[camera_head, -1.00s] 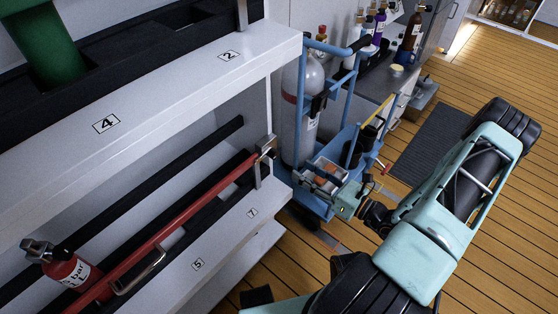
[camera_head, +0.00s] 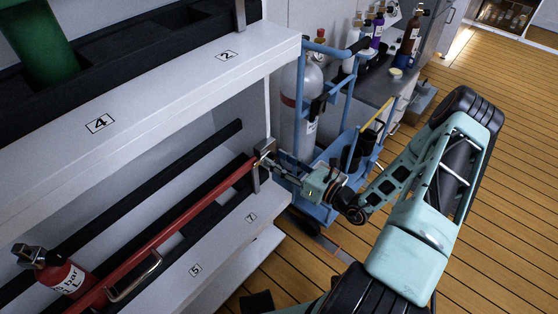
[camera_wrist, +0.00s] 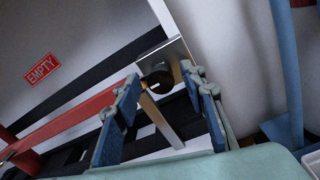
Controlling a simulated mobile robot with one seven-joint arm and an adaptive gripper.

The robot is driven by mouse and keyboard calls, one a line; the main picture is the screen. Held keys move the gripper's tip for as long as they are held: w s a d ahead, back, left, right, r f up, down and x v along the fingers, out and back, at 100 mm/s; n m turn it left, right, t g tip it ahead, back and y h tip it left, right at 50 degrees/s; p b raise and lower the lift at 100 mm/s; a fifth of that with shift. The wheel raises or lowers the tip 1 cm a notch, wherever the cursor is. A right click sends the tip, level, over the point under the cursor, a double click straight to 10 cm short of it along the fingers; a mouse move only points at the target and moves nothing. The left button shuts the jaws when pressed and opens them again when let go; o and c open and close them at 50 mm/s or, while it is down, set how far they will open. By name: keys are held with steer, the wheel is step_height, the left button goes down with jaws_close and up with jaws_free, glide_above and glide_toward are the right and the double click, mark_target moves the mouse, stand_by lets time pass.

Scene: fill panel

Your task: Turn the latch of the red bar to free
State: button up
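The red bar (camera_head: 180,217) runs slantwise along the front of the lower shelf. Its right end meets a metal bracket (camera_wrist: 176,52), which also shows in the head view (camera_head: 264,146). A black round latch knob (camera_wrist: 157,84) with a pale mark sits on the bracket. My gripper (camera_wrist: 160,74) is open, with its blue-padded fingers on either side of the knob in the wrist view. I cannot tell whether they touch it. In the head view my gripper (camera_head: 276,166) is at the bar's right end and hides part of the latch.
A blue trolley (camera_head: 345,105) with a grey cylinder stands just behind my gripper. The upper shelf (camera_head: 150,90) overhangs the bar. The wooden floor at right is open.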

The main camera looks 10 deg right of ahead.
jaws_close()
steer(key=shift+m, duration=0.3)
steer(key=m+p, duration=0.2)
steer(key=m, duration=0.1)
steer(key=shift+d+r+m, duration=0.1)
steer(key=shift+m, duration=0.2)
steer(key=m+p, duration=0.2)
steer(key=m, duration=0.2)
steer(key=shift+m, duration=0.3)
steer(key=m, duration=0.3)
steer(key=m+p, duration=0.1)
steer(key=shift+f+m, duration=0.25)
steer(key=shift+m, duration=0.05)
steer(key=m, duration=0.4)
steer(key=shift+f+m+t, duration=0.1)
steer(key=shift+m+t, duration=0.2)
steer(key=shift+m, duration=0.1)
